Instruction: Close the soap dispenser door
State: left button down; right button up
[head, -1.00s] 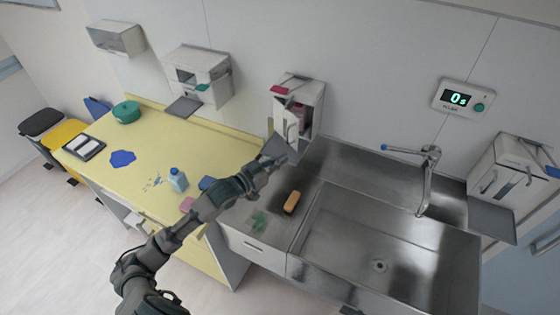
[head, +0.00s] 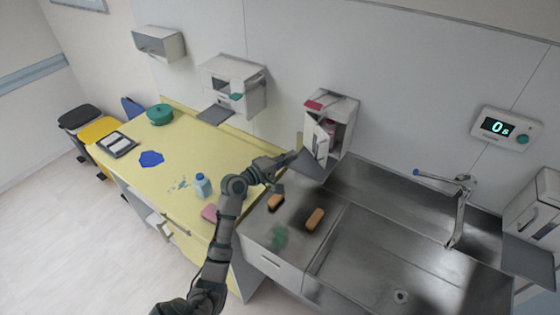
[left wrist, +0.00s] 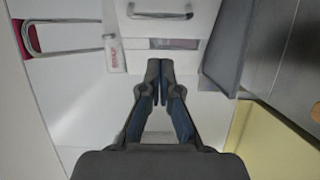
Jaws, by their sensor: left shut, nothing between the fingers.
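The soap dispenser (head: 345,108) is a white wall box with a red patch on top, left of the sink. Its white door (head: 320,141) stands open at the front, and a pinkish bottle shows inside. My left gripper (head: 297,154) is shut and empty, just left of the door's lower part. In the left wrist view, the shut fingertips (left wrist: 159,68) point toward a white panel with a handle, which looks like the door (left wrist: 178,30). A small white bottle (left wrist: 115,53) with red print shows left of it. Contact with the door cannot be told. My right gripper is out of view.
A grey tray (head: 313,169) juts out below the dispenser. Brown blocks (head: 314,219) lie on the steel counter by the sink (head: 390,270). The faucet (head: 461,205) stands farther right.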

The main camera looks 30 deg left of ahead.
pick_arm(q)
jog(key=w+d, duration=0.1)
jog(key=w, duration=0.1)
jog(key=w+d+p, duration=0.1)
jog(key=w+d, duration=0.1)
jog(key=shift+d+f+p, duration=0.1)
jog(key=shift+d+p, duration=0.1)
jog(key=shift+p, duration=0.1)
jog(key=shift+d, duration=0.45)
